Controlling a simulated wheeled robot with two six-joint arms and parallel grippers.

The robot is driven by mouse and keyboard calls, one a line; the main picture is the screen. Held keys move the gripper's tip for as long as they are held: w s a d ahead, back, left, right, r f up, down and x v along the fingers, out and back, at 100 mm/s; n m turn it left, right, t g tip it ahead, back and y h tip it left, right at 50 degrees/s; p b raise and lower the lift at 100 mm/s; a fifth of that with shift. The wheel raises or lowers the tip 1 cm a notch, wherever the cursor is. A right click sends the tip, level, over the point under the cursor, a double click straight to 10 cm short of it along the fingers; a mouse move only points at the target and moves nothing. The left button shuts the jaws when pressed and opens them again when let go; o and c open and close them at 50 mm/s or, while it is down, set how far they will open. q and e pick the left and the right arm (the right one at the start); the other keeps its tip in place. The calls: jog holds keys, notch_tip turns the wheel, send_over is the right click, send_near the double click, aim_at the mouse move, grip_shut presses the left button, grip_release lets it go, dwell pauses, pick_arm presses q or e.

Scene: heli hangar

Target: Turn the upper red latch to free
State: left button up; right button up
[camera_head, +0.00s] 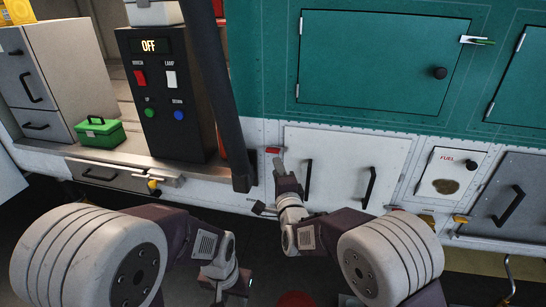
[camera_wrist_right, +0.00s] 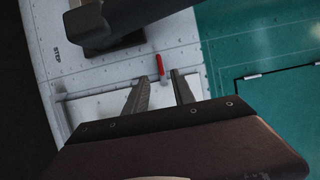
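The red latch (camera_head: 272,150) is a small red bar on the white lower panel, just above the upper left corner of a white hatch door (camera_head: 340,150). It lies about level in the head view. My right gripper (camera_head: 279,168) is just below it. In the right wrist view the latch (camera_wrist_right: 160,66) shows between and slightly beyond the two fingertips of my right gripper (camera_wrist_right: 160,78), which are apart and hold nothing. Whether they touch it I cannot tell. My left gripper (camera_head: 234,287) is low in the head view, away from the panel; its fingers are not clear.
A dark upright post (camera_head: 218,90) stands close left of the latch. The white hatch has black handles (camera_head: 308,178) near my right gripper. A black control box (camera_head: 165,95) reading OFF and a green toolbox (camera_head: 99,131) stand further left. A fuel door (camera_head: 449,174) is at right.

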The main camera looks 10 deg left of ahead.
aim_at(273, 152)
jog(key=p+x, duration=0.6)
jog(key=x, duration=0.2)
jog(key=shift+d, duration=0.2)
jog(key=shift+w+a, duration=0.25)
jog(key=shift+w, duration=0.4)
grip_shut()
